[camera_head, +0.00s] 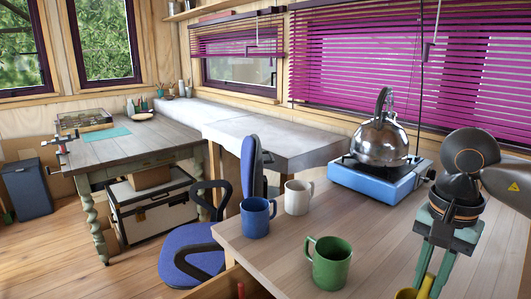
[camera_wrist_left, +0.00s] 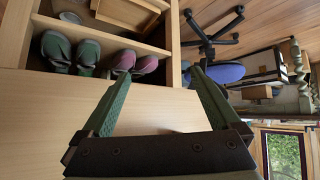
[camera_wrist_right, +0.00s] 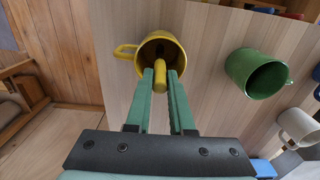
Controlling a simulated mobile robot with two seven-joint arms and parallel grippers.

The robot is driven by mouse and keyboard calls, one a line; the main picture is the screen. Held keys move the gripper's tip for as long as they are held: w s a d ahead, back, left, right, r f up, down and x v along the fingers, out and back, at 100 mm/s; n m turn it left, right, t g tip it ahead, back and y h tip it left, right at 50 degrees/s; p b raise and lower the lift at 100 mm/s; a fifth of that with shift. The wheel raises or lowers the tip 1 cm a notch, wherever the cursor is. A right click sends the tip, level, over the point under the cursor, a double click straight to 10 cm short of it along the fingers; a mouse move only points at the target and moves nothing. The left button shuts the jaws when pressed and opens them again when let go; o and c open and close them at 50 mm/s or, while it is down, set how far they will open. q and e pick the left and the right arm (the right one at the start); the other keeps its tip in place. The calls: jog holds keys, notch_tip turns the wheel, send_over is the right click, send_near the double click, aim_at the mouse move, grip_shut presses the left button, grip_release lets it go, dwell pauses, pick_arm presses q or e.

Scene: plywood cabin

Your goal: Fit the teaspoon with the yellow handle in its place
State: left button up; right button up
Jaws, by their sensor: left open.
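The teaspoon's yellow handle (camera_wrist_right: 160,78) is between the closed fingers of my right gripper (camera_wrist_right: 161,86). Its far end lies over the mouth of a yellow mug (camera_wrist_right: 176,44); the bowl is hidden, and I cannot tell how deep it reaches. In the head view, the right gripper (camera_head: 432,277) points down at the front right of the table, with the yellow mug (camera_head: 405,293) partly cut off by the bottom edge. My left gripper (camera_wrist_left: 160,78) is open and empty in the left wrist view, and is not in the head view.
A green mug (camera_head: 330,263), a blue mug (camera_head: 257,217) and a white mug (camera_head: 298,196) stand on the wooden table (camera_head: 260,250). A kettle (camera_head: 379,140) sits on a blue stove (camera_head: 375,180) behind. Shelves with shoes (camera_wrist_left: 125,57) show in the left wrist view.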

grip_shut()
jog(key=shift+r, duration=0.1)
jog(key=shift+r+p, duration=1.95)
jog(key=shift+r, duration=0.45)
